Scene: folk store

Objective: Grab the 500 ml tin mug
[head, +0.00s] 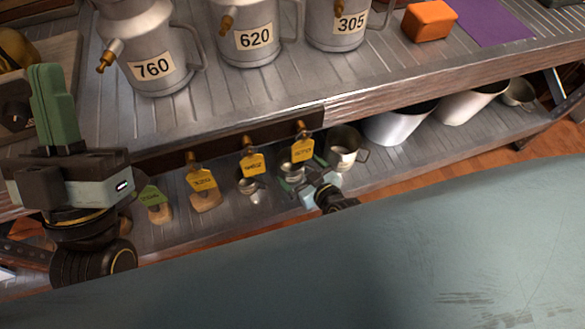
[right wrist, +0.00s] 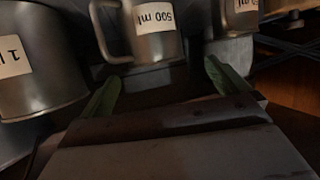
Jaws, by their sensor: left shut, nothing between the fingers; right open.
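The 500 ml tin mug (right wrist: 155,42) is a grey metal mug with a white label and a handle on its left in the right wrist view. In the head view a mug that appears to be it (head: 291,171) sits on the lower shelf, partly covered by my gripper. My right gripper (right wrist: 163,77) is open, its green fingers spread either side of the mug's line, with the mug just beyond the tips. It also shows in the head view (head: 306,178). My left gripper (head: 52,100) is shut and empty, upright at the left, away from the mug.
A larger mug labelled 1 l (right wrist: 38,65) stands close on the left in the wrist view; a smaller mug (right wrist: 240,18) is on the right. The upper shelf edge (head: 330,112) overhangs the lower shelf.

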